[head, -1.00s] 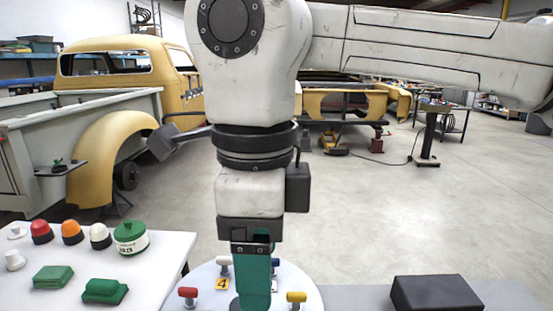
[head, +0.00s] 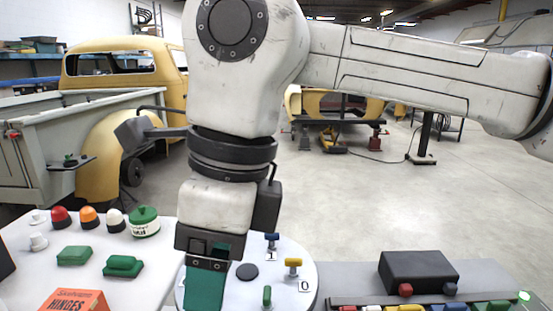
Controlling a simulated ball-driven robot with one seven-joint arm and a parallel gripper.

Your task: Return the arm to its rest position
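My arm hangs down in front of the head camera, with its upper link running off to the right. My gripper (head: 204,292) is at the bottom, left of centre, over the left edge of a round white disc (head: 297,268). Its teal finger part is seen from one side and runs off the lower edge of the frame. The fingertips are out of sight, so the opening and anything between the fingers cannot be seen.
The disc carries coloured knobs and number tags. On the left, a white table (head: 45,285) holds coloured domes, green blocks, a green-lidded tin (head: 145,222) and an orange box (head: 75,301). A black box (head: 418,272) and a row of coloured pieces are at right. Open floor lies beyond.

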